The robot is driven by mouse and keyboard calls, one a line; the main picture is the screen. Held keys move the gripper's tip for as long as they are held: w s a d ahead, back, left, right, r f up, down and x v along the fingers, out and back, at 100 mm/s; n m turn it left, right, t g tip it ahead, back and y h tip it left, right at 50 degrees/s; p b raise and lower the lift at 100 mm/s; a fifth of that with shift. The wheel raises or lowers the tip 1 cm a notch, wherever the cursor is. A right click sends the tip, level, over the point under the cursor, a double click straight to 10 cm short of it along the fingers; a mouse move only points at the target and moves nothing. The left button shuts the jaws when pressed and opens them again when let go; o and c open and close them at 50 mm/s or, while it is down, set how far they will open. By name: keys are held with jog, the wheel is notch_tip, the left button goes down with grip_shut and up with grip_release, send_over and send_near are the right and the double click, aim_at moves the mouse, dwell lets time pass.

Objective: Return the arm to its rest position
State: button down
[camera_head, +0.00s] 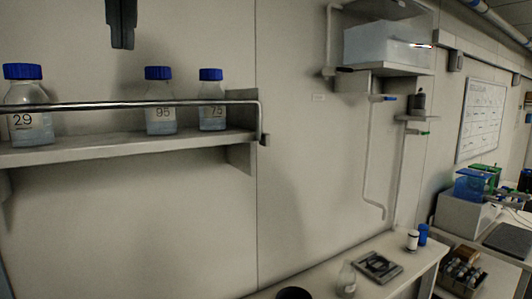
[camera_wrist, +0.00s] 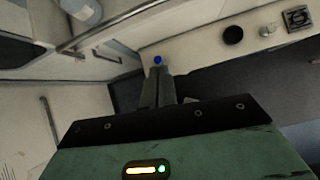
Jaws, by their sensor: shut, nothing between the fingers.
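My gripper (camera_head: 122,46) hangs down into the top left of the head view, dark, shut and empty. It is above the wall shelf (camera_head: 90,150) and apart from the bottles in the picture. In the wrist view my gripper (camera_wrist: 157,72) points away from the camera with its fingers together. A small blue round thing (camera_wrist: 157,60) shows just beyond the fingertips; I cannot tell what it is. The rest of my arm is out of the head view.
Three blue-capped bottles, 29 (camera_head: 28,110), 95 (camera_head: 160,105) and 75 (camera_head: 211,105), stand behind the shelf's metal rail (camera_head: 100,105). The bench below holds a dark bowl (camera_head: 293,293), a flask (camera_head: 346,280) and a square device (camera_head: 377,267).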

jog(key=s+d+f+m+g+h+b, duration=0.1)
jog(key=d+f+m+b, duration=0.3)
jog(key=f, duration=0.8)
jog(key=d+f+m+g+h+b, duration=0.1)
jog(key=d+f+m+b, duration=0.4)
jog(key=f, duration=0.7)
jog(key=s+d+f+m+g+b, duration=0.1)
jog(key=f+m+b, duration=0.35)
jog(key=f, duration=0.75)
jog(key=s+d+f+m+g+b, duration=0.1)
jog(key=s+d+f+m+b, duration=0.2)
jog(key=d+f+m, duration=0.6)
jog(key=s+d+f+m+g+h+b, duration=0.1)
jog(key=s+d+f+m, duration=0.5)
jog(key=f, duration=1.1)
jog(key=d+m+g+b, duration=0.1)
jog(key=d+m+b, duration=0.1)
jog(key=d+m, duration=0.2)
jog(key=shift+d, duration=0.25)
jog(key=shift+m, duration=0.25)
